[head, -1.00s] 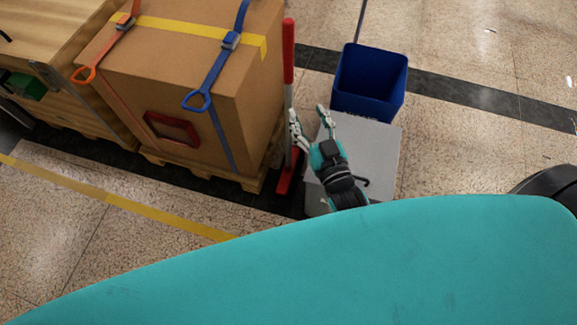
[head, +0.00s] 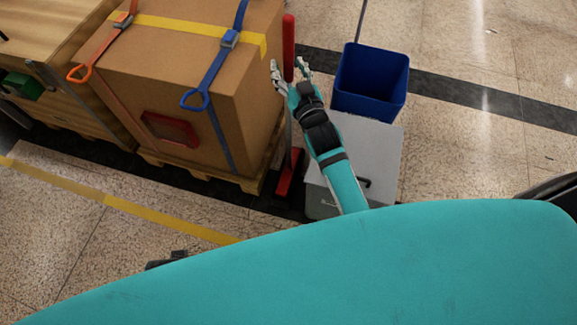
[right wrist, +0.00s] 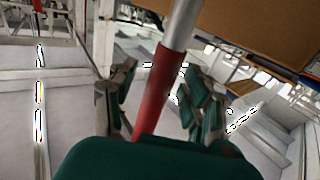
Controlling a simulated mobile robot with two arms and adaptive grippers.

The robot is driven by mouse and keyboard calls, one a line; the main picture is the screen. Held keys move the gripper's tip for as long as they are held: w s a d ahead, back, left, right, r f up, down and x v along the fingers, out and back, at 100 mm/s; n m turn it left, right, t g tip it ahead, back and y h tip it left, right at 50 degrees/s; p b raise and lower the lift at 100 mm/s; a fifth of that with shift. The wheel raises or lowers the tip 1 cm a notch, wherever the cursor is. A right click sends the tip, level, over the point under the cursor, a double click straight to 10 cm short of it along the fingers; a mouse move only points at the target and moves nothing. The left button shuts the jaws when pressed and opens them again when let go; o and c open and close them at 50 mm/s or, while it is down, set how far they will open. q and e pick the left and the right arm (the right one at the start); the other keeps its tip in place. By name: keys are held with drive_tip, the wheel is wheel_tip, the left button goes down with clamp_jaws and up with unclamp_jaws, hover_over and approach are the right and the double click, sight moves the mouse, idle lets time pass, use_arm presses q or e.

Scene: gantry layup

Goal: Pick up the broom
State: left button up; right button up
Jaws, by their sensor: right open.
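The broom stands upright beside the cardboard box, with a red grip (head: 288,45), a grey pole and a red foot (head: 290,178) on the floor. My right gripper (head: 290,68) is open, with its fingers on either side of the broom near the lower end of the red grip. In the right wrist view, the red grip (right wrist: 160,95) and the silver pole show between the spread fingers (right wrist: 160,92). The fingers are not closed on it. My left gripper is not in view.
A strapped cardboard box (head: 190,75) on a pallet stands close to the broom's left. A blue bin (head: 372,80) and a grey box (head: 380,140) with a pale lid are on the right. Open floor (head: 470,150) lies farther right.

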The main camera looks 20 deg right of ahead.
drive_tip(key=shift+w, duration=0.2)
clamp_jaws()
drive_tip(key=shift+r, duration=0.15)
